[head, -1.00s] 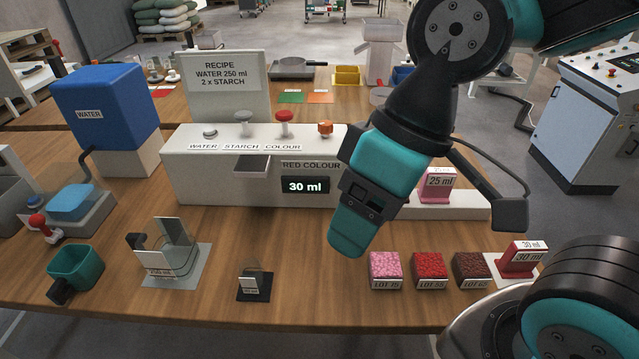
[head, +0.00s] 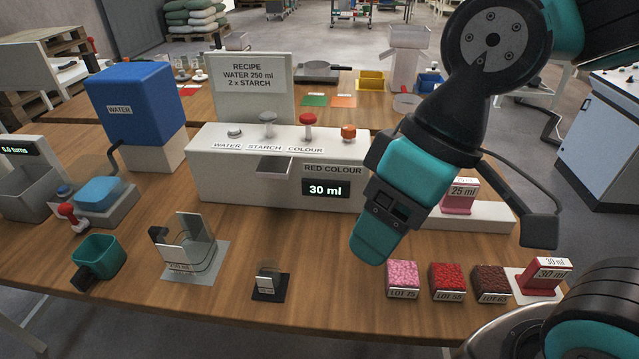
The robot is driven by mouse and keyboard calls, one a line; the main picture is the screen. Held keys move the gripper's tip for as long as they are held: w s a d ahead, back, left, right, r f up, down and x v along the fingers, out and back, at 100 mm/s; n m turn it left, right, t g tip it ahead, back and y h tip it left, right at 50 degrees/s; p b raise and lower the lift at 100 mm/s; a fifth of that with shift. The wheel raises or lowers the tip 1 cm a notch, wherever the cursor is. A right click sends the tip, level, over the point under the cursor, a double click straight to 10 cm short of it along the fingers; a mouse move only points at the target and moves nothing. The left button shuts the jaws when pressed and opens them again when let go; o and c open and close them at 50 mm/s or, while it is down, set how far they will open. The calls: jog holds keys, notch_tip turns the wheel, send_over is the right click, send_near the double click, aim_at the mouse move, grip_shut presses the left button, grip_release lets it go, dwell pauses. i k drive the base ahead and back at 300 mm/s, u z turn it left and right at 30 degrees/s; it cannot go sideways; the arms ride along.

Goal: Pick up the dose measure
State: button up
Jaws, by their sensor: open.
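A small clear vessel (head: 268,270) with a label too small to read stands upright on a black mat (head: 266,293) at the table's front; it looks like the dose measure. A red measure (head: 549,276) marked 30 ml stands on a white pad at the right, and a pink one (head: 459,194) marked 25 ml stands farther back. My gripper (head: 374,247) hangs at the teal end of my arm, appearing right of the clear vessel and above the table. It is open and apart from the measures. The gap between its jaws is hidden.
A larger clear jug (head: 190,248) and a green cup (head: 98,258) stand left of the small vessel. Pink, red and brown lot boxes (head: 448,281) sit in front of my gripper. The white dispenser (head: 250,165) stands behind. Bare wood lies around the black mat.

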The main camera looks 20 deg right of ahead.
aim_at(270, 286)
jog(key=z, duration=1.4)
jog(key=k, duration=1)
jog(key=u, duration=1.8)
jog(key=i, duration=0.5)
jog(key=z, duration=0.05)
